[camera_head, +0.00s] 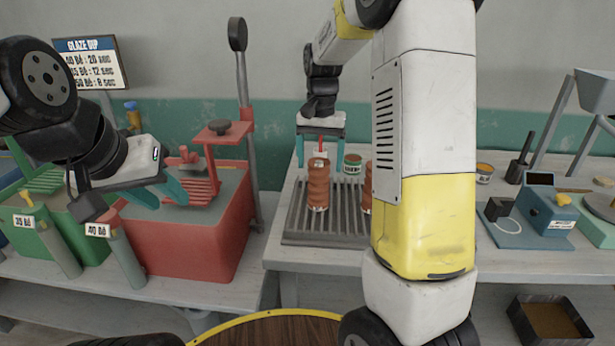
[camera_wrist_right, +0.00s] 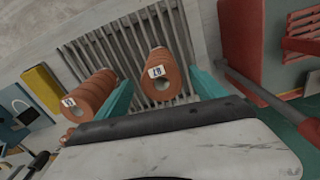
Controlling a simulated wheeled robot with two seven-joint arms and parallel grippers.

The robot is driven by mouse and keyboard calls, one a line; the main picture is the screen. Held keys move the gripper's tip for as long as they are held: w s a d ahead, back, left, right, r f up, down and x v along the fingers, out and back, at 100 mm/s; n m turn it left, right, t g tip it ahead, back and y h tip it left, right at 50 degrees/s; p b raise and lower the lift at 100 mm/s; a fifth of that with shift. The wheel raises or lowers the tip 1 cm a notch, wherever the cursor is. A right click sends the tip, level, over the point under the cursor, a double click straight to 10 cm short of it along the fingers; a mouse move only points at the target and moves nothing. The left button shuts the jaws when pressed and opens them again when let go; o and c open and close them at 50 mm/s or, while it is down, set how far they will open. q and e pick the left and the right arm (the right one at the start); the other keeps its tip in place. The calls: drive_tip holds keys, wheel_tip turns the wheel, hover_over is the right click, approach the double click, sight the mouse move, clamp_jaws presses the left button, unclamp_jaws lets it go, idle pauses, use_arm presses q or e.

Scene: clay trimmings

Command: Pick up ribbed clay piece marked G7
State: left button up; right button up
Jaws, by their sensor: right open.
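One ribbed orange-brown clay piece (camera_head: 318,188) stands upright on a slatted grey rack, directly below my right gripper (camera_head: 320,158). In the right wrist view this piece (camera_wrist_right: 163,72) shows between the teal fingers, with a white tag seen upside down; I cannot read it surely. A second ribbed piece (camera_wrist_right: 88,95) stands to its left there, outside the fingers, its tag too small to read. In the head view the second piece (camera_head: 367,190) is mostly hidden by my right arm. My right gripper is open and empty. My left gripper (camera_head: 168,202) has its fingers apart, by the red tank.
The slatted rack (camera_head: 300,228) lies on the pale table (camera_head: 285,256). A green-labelled can (camera_head: 352,164) stands behind the pieces. A red tank (camera_head: 200,250) and green tank (camera_head: 85,240) are at left. A blue device (camera_head: 552,210) stands at right, above a low bin (camera_head: 550,318).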

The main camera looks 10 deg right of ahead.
sight(319, 185)
wheel_tip(319, 185, down, 8)
drive_tip(key=shift+w+f, duration=0.1)
drive_tip(key=shift+w, duration=0.05)
clamp_jaws()
idle(0.6)
